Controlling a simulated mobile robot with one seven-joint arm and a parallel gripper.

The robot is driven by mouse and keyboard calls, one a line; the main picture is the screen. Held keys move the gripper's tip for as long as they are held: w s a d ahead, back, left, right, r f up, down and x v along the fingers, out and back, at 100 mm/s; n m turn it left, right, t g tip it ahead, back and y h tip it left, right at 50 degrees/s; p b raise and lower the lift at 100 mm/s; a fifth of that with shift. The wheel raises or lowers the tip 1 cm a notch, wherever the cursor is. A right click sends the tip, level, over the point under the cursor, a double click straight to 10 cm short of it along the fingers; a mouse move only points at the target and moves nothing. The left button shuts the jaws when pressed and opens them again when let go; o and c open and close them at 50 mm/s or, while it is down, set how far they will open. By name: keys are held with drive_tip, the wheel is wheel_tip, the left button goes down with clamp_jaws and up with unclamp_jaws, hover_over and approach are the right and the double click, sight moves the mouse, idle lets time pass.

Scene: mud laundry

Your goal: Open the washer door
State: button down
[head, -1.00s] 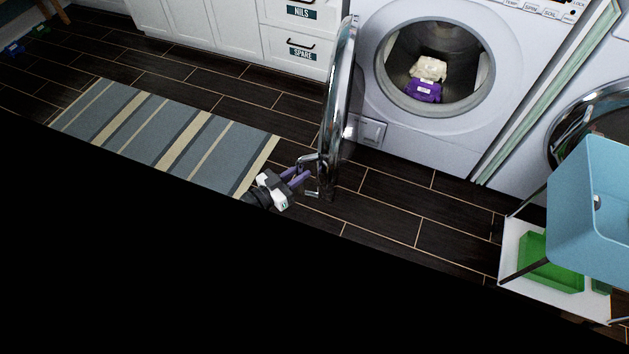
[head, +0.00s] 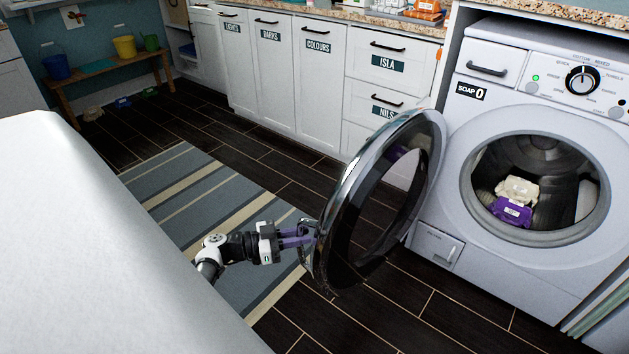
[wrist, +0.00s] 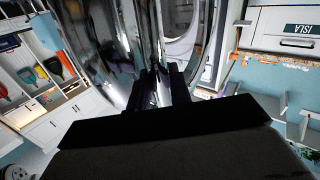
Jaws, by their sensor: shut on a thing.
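The washer (head: 450,190) stands at the right in the head view. Its round door (head: 345,225), with a chrome rim and dark glass, is swung wide open to the left of the drum opening (head: 540,165). A cream and a purple item (head: 512,211) lie inside the drum. My gripper (head: 306,237) is shut on the door handle (head: 306,250) at the door's free edge. In the wrist view my fingers (wrist: 163,88) close on the handle against the chrome rim, and the grip itself is mostly dark.
White labelled cabinets (head: 310,85) line the back wall. A striped rug (head: 195,200) lies on the dark floor under my arm. A wooden bench (head: 105,85) with coloured buckets stands at the far left. Floor in front of the washer is clear.

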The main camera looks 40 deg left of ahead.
drive_tip(key=shift+m+g+h, duration=0.4)
drive_tip(key=shift+m+h, duration=0.2)
drive_tip(key=shift+h, duration=0.1)
drive_tip(key=a+b, duration=0.1)
drive_tip(key=w+a+b, duration=0.1)
drive_tip(key=a, duration=0.1)
drive_tip(key=a+b, duration=0.1)
drive_tip(key=b, duration=0.1)
drive_tip(key=shift+w+a+r, duration=0.15)
drive_tip(key=shift+w+r, duration=0.1)
drive_tip(key=shift+w, duration=0.05)
drive_tip(key=shift+r, duration=0.1)
drive_tip(key=c, duration=1.3)
unclamp_jaws()
drive_tip(key=shift+c, duration=0.2)
drive_tip(key=shift+s, duration=0.1)
